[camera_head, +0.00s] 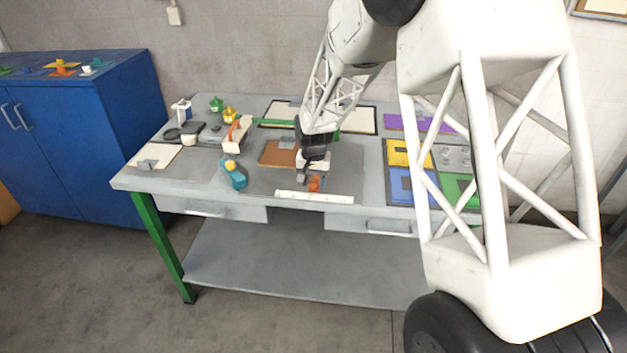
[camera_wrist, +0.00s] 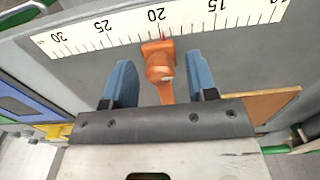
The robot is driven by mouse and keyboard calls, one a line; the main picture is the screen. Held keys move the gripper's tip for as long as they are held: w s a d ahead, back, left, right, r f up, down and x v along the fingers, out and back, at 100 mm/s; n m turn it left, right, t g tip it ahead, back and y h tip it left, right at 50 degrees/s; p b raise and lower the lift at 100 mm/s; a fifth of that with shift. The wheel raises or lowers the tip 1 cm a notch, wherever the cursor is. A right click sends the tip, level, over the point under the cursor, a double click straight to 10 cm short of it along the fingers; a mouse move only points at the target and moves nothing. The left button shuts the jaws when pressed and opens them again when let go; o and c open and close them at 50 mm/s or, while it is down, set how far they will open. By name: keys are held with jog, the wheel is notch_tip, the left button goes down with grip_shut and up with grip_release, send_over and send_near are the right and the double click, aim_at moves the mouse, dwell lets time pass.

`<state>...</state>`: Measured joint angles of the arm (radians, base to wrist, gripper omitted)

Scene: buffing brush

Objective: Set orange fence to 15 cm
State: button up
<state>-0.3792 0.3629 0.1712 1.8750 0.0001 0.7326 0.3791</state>
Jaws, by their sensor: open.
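The orange fence (camera_wrist: 160,70) stands against the white ruler (camera_wrist: 130,26), and its red-tipped end lies near the 20 mark in the wrist view. The ruler's numbers fall from 30 at the left to about 10 at the right. My gripper (camera_wrist: 160,80) is open, with one blue finger on each side of the fence and visible gaps between. In the head view the fence (camera_head: 315,184) shows just below my gripper (camera_head: 312,172), by the front white ruler (camera_head: 314,197). Its base is partly hidden.
A brown board (camera_head: 277,153) lies behind the fence. A blue bottle-like object (camera_head: 234,176) stands to the left. Coloured panels (camera_head: 398,188) lie to the right. Green and yellow items (camera_head: 217,104) stand at the back left. The grey mat around the fence is mostly clear.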

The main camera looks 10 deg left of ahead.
grip_shut()
jog(key=shift+a, duration=0.1)
jog(key=shift+a, duration=2.25)
grip_release()
jog(key=shift+r, duration=0.1)
notch_tip(320, 180, up, 8)
